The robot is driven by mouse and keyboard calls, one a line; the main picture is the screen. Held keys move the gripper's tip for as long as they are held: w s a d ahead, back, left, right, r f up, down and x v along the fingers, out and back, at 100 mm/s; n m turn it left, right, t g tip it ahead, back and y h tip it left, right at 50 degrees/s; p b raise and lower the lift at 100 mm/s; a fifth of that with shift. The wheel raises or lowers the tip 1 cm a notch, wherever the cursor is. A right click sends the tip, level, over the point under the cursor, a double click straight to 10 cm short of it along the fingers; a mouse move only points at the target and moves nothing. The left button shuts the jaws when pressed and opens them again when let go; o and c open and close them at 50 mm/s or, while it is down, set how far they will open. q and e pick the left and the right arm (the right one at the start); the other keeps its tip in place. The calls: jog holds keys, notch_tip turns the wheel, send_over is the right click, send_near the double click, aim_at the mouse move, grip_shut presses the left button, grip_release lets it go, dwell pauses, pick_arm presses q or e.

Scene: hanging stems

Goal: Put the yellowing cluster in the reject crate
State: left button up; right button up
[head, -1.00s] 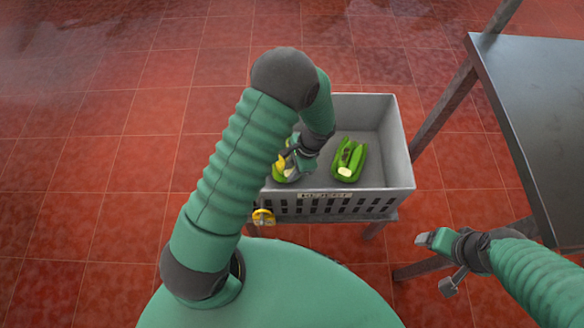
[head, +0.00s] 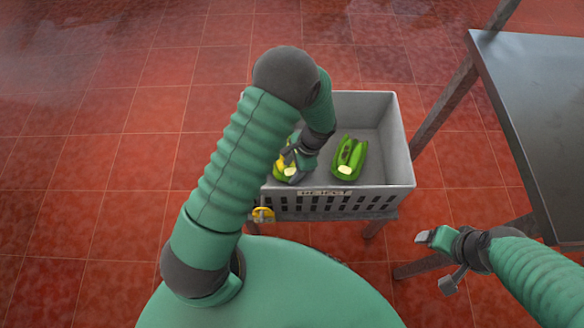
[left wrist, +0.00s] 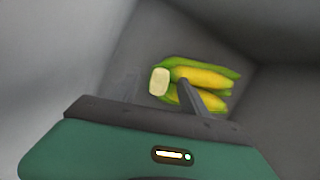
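The grey reject crate (head: 392,150) stands in front of me, with a "REJECT" label on its near wall. My left gripper (head: 291,160) is down inside its left part. The yellowing cluster (head: 281,171) is at the gripper, partly hidden by it. In the left wrist view the cluster (left wrist: 205,76), yellow with green edges and a pale cut end, lies on the crate floor. The fingers (left wrist: 160,92) are apart there; one overlaps the cluster and the other is clear of its cut end. My right gripper (head: 430,238) is at the lower right, away from the crate; its opening is unclear.
A green cluster (head: 349,158) lies in the crate's right part, beside the yellowing one. A dark metal table (head: 540,110) stands at the right, its leg close to the crate. A yellow round part (head: 263,215) is at the crate's near left corner. Red tiled floor is open at the left.

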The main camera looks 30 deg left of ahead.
pick_arm(q)
jog(key=s+a+p+v, duration=0.1)
jog(key=a+p+v, duration=0.1)
jog(key=p+v, duration=1)
jog(key=s+a+r+p+v, duration=0.1)
jog(key=s+a+p+v, duration=0.1)
jog(key=p+v, duration=0.9)
jog(key=v, duration=1)
jog(key=shift+r+p, duration=0.35)
jog(key=shift+w, duration=0.1)
